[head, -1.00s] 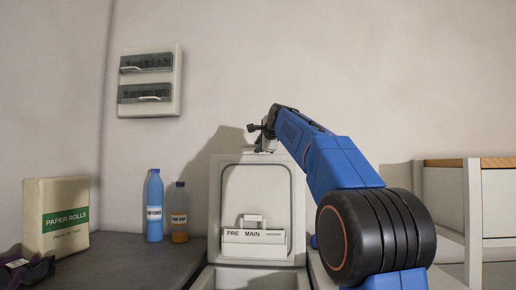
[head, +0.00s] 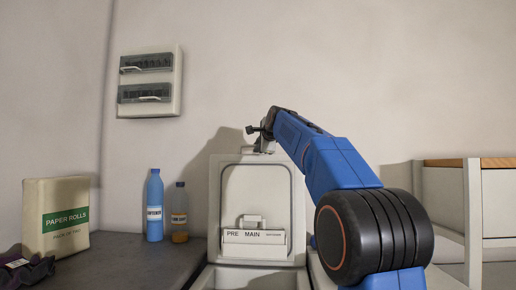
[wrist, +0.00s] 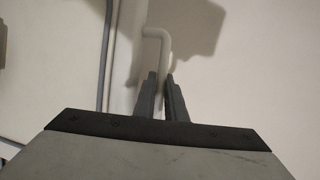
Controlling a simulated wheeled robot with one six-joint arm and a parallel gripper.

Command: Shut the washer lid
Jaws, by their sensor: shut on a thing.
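The washer lid (head: 228,200) stands open and upright in the head view, its inner face with the PRE MAIN dispenser toward me. The washer's opening (head: 252,278) shows only in part at the bottom edge. My gripper (head: 265,149) is at the top edge of the lid, mostly hidden by its own arm in that view. In the wrist view, my gripper (wrist: 162,82) has its two fingers closed on a pale bent bar (wrist: 157,36), which looks like the lid's handle. The bar's lower part is hidden between the fingers.
A blue bottle (head: 155,205), an orange-filled bottle (head: 180,212) and a paper rolls box (head: 56,218) stand on the dark counter (head: 150,262) at left. A breaker box (head: 149,82) hangs on the wall. A white unit with a wooden top (head: 470,162) is at right.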

